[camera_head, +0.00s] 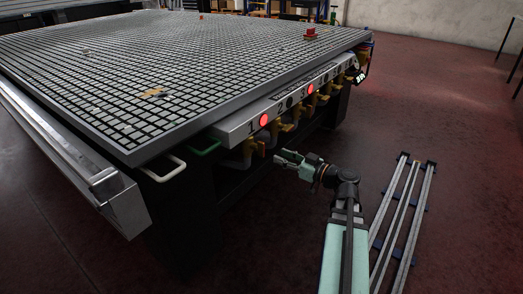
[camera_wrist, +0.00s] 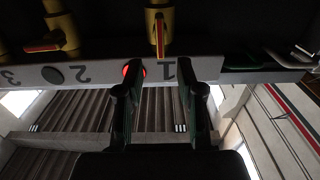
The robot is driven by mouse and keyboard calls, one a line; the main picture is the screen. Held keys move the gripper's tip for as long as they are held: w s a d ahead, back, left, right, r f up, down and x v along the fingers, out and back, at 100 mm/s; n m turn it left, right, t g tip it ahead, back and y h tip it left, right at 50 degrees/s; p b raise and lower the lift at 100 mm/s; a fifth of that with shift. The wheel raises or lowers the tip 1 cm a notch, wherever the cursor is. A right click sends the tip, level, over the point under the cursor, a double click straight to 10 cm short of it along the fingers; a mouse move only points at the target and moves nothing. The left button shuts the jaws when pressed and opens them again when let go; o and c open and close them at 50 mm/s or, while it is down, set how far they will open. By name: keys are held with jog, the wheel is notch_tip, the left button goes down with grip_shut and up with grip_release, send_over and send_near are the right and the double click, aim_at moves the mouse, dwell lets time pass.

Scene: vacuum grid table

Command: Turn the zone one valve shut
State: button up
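The zone one valve shows in the wrist view as a yellow body with a red-orange handle (camera_wrist: 160,38), close to the label 1 on the grey panel. Its handle points toward the panel, in line with the yellow pipe. In the head view its orange handle (camera_head: 261,149) hangs below the panel's near end. A lamp beside the 1 glows red (camera_head: 264,120); it also shows in the wrist view (camera_wrist: 133,71). My gripper (camera_head: 283,157) is just right of the valve. In the wrist view its fingers (camera_wrist: 162,88) are apart with nothing held, and the handle lies beyond the gap.
The zone two valve handle (camera_wrist: 43,47) lies crosswise, and its lamp (camera_wrist: 53,75) is dark. More valves line the panel (camera_head: 236,128). White (camera_head: 163,170) and green (camera_head: 202,146) handles stick out near the table corner. Open floor (camera_head: 440,130) lies to the right.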

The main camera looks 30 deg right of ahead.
aim_at(264, 149)
jog(key=b+x, duration=0.1)
jog(key=x, duration=0.8)
jog(key=shift+w+a, duration=0.15)
grip_shut()
